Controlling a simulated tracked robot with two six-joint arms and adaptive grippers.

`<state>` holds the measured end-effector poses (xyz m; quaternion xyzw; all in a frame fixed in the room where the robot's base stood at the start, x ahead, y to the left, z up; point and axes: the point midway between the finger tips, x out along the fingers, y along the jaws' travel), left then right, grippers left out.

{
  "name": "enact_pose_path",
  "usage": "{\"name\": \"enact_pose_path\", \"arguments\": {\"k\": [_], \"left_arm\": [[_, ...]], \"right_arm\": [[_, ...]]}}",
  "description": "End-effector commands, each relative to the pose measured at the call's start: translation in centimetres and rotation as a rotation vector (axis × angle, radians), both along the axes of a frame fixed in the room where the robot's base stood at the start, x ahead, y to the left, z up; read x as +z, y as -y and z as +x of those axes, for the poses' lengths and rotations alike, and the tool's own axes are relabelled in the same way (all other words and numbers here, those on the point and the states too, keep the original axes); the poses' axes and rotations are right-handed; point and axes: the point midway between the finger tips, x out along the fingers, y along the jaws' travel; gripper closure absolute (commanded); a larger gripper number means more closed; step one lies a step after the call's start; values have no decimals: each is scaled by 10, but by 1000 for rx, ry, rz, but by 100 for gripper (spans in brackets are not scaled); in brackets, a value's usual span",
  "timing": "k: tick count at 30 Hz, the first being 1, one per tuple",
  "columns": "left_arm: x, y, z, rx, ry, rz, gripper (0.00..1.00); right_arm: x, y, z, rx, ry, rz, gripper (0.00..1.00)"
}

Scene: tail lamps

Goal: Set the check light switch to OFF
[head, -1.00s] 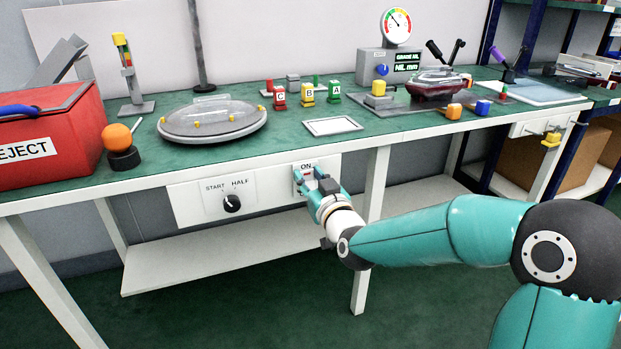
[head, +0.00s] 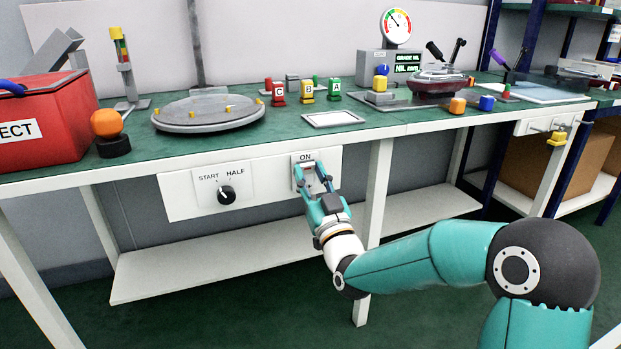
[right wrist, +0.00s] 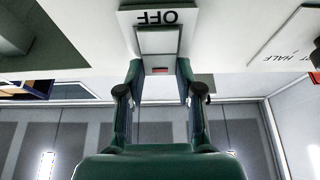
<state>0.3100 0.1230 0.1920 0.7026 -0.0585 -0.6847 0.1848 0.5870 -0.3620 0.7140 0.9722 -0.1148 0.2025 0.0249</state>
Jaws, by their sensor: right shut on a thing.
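The check light switch (right wrist: 158,42) is a pale rocker in a frame on the white panel under the bench edge. In the head view ON is printed above it, and in the right wrist view OFF reads upside down beside it. A small red patch shows on it in the right wrist view. My right gripper (head: 311,171) has a finger on each side of the switch and is shut on it; it also shows in the right wrist view (right wrist: 160,66). The fingers partly hide the rocker in the head view, so its exact setting is unclear. My left gripper is out of view.
A black START/HALF knob (head: 226,194) sits on the same panel, left of the switch. A table leg (head: 376,200) stands just right of the gripper. A white lower shelf (head: 210,265) runs beneath. The bench top (head: 230,150) above carries a round turntable and several coloured parts.

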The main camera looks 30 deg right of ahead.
Motion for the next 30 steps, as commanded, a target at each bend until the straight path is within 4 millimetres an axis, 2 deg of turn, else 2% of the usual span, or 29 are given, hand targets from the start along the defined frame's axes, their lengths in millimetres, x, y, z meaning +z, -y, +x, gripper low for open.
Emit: {"name": "enact_pose_path", "arguments": {"k": [11,12,16,26,30], "left_arm": [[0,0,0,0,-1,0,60],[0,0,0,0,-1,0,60],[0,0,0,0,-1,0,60],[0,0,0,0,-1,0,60],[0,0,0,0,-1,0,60]], "right_arm": [[-1,2,-1,-5,23,-3,100],[-1,2,-1,-5,23,-3,60],[-1,1,-1,-3,23,-3,40],[-2,0,-2,0,22,-4,40],[-7,-2,-12,0,20,-3,40]]}}
